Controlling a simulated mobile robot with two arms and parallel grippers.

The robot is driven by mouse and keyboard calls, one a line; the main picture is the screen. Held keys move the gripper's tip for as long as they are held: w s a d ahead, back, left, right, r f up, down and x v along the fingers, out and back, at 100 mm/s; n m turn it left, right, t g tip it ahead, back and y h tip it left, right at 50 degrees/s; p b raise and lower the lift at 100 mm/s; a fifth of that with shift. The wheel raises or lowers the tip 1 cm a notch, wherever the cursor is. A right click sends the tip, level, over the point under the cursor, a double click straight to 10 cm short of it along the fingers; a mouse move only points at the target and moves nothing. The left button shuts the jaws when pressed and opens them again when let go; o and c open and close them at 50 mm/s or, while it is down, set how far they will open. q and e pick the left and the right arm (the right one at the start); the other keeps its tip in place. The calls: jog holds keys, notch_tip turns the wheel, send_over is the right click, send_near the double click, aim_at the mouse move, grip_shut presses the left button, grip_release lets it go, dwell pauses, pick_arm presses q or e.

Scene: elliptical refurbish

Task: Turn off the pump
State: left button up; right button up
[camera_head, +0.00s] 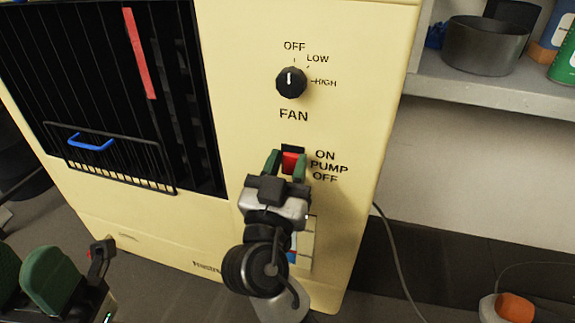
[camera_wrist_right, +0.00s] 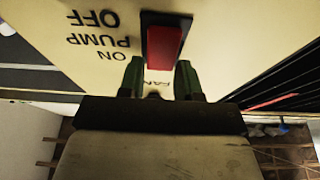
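The pump switch is a red rocker (camera_head: 292,162) in a black frame on the cream panel, beside the ON / PUMP / OFF label (camera_head: 329,167). It also shows in the right wrist view (camera_wrist_right: 164,45), where the lettering is upside down. My right gripper (camera_head: 286,166) is at the switch with its green fingers apart, one on each side of the red rocker. In the right wrist view its fingertips (camera_wrist_right: 160,78) are apart with nothing between them; contact with the panel cannot be told. My left gripper (camera_head: 28,272) is at the lower left, its green pads apart, partly cut off.
A black FAN knob (camera_head: 291,82) above the switch points to OFF. A black grille (camera_head: 110,90) with a blue-handled wire basket (camera_head: 90,142) is at the left. A grey shelf (camera_head: 490,85) holds a pot (camera_head: 486,45) at upper right. A cable (camera_head: 395,255) hangs right of the cabinet.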

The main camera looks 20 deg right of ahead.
jog(key=o, duration=0.3)
jog(key=shift+o, duration=0.2)
jog(key=v, duration=1.1)
